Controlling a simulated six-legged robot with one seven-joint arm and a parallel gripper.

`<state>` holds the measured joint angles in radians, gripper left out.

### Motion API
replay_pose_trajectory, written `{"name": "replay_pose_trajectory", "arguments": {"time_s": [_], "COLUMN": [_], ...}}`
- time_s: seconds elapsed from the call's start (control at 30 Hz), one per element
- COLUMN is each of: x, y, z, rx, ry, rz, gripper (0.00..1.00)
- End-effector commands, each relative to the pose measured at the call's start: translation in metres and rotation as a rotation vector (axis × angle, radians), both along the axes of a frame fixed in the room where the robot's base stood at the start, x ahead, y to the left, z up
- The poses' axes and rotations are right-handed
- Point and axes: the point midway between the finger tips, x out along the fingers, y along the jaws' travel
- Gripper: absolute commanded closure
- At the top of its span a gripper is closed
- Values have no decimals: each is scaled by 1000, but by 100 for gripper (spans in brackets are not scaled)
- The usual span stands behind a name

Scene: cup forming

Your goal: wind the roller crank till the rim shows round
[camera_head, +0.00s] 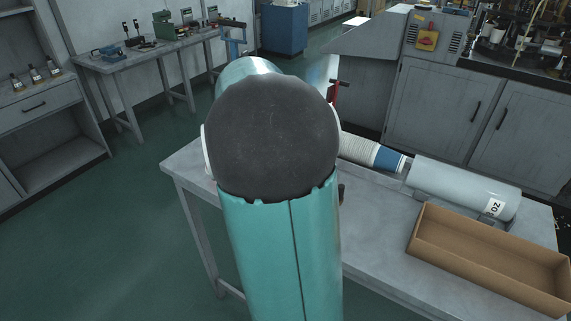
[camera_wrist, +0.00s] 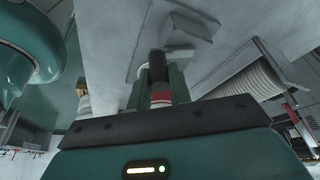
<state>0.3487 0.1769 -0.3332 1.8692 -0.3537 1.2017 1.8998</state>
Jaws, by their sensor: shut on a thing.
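In the wrist view my gripper (camera_wrist: 159,78) is shut on a black crank grip (camera_wrist: 158,66), which stands between its two green fingers. A red and white band shows at the base of the fingers. Behind the grip is a pale grey stepped block (camera_wrist: 180,28), apparently part of the machine. In the head view my own teal arm covers the middle, hiding the gripper and most of the roller. A small red and black part (camera_head: 335,92) peeks out right of the arm; I cannot tell what it is. I cannot see the rim being formed.
On the grey bench (camera_head: 375,225) lie a stack of white cups (camera_head: 362,150) with a blue end and a grey cylinder (camera_head: 450,181) marked "8 OZ". An open brown box (camera_head: 440,247) sits at the front right. The ribbed stack also shows in the wrist view (camera_wrist: 245,84).

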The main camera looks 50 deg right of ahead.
Motion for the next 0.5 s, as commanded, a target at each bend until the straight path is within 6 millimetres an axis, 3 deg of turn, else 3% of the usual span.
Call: {"name": "replay_pose_trajectory", "arguments": {"time_s": [0.5], "x": [14], "y": [5], "z": [0], "rx": [1], "ry": [-1], "rz": [-356], "gripper": [100]}}
